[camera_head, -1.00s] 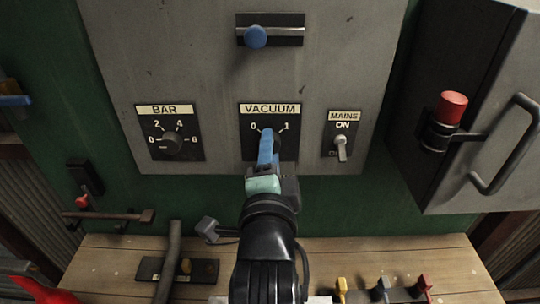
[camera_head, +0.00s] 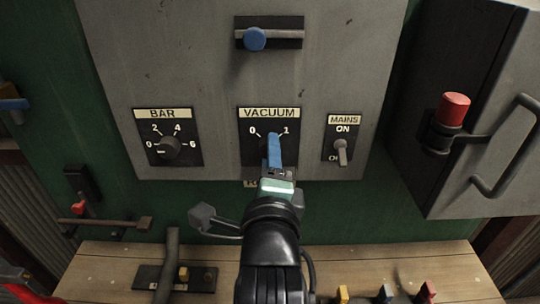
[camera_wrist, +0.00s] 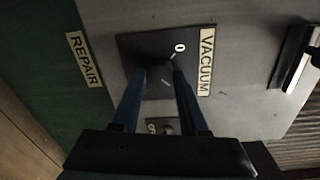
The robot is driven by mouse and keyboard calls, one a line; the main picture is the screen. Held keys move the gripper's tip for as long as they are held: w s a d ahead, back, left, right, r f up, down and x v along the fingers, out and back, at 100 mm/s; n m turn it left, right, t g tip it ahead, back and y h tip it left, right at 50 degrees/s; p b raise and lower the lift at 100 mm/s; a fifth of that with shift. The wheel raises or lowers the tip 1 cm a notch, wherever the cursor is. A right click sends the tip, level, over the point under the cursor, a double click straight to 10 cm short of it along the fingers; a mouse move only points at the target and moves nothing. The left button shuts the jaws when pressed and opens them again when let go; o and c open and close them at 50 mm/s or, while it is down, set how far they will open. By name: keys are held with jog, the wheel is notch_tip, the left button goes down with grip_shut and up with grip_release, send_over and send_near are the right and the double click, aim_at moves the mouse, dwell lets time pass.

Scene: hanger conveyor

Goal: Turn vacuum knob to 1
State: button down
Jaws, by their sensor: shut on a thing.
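The vacuum plate (camera_head: 246,166) is a black square under a VACUUM label, with 0 at upper left and 1 at upper right. My gripper (camera_head: 273,140) has blue fingers, shut on the vacuum knob at the plate's middle. In the head view the fingers hide most of the knob. In the wrist view the dark vacuum knob (camera_wrist: 160,74) sits between the two fingertips (camera_wrist: 160,72), with the 0 mark visible nearby. The knob's pointer direction cannot be told clearly.
The BAR dial (camera_head: 169,148) is left of the vacuum plate and the MAINS switch (camera_head: 341,150) right. A blue-knobbed slider (camera_head: 255,39) is above. A red button (camera_head: 453,108) sticks out at right. A wooden bench (camera_head: 105,272) lies below.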

jog(key=shift+c, duration=2.2)
grip_release()
jog(key=shift+s, duration=0.15)
jog(key=s+p, duration=0.6)
jog(key=s, duration=0.6)
jog(key=shift+s+r+p, duration=0.3)
jog(key=shift+s+r, duration=0.05)
